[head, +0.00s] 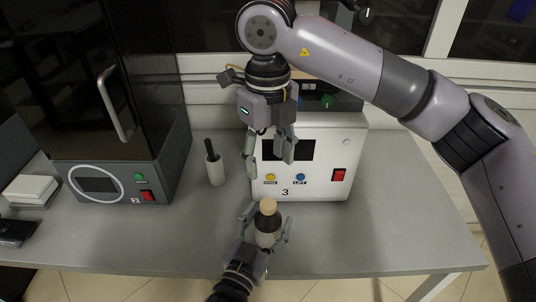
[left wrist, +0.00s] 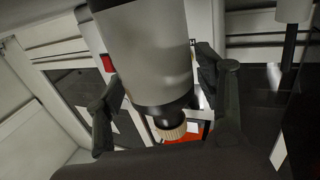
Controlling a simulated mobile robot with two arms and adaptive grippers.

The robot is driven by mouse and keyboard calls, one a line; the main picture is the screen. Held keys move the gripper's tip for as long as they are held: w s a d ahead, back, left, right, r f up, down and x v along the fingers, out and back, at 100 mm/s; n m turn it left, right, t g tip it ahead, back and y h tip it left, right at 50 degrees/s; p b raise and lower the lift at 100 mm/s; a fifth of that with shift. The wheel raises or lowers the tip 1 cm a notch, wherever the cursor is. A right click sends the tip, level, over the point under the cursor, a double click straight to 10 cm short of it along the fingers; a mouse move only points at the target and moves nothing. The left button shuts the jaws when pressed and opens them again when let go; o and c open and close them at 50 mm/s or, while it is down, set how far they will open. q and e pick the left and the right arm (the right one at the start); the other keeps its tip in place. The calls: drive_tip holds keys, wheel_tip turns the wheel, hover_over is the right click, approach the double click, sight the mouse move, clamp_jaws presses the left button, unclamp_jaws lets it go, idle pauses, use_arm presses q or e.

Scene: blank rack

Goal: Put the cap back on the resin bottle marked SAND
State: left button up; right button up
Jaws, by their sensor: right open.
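The resin bottle (head: 267,238) stands upright near the front of the grey table, with a grey body and dark shoulder. The tan cap (head: 268,206) sits at its top, over the neck. In the left wrist view the bottle (left wrist: 150,55) looms large, neck down in the picture, with the ridged cap (left wrist: 171,131) at the neck's end. I cannot read a SAND marking. My left gripper (head: 267,222) has a finger on each side of the bottle's body and is shut on it. My right gripper (head: 268,152) is open and empty, pointing down above the cap, apart from it.
A white machine (head: 318,184) marked 3 stands behind the bottle. A dark cabinet machine (head: 110,176) stands at left. A light holder (head: 215,171) with a dark-handled tool stands between them. White boxes (head: 32,190) lie at far left. The table's right side is clear.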

use_arm(q)
drive_tip(key=shift+o, duration=0.4)
drive_tip(key=v, duration=1.2)
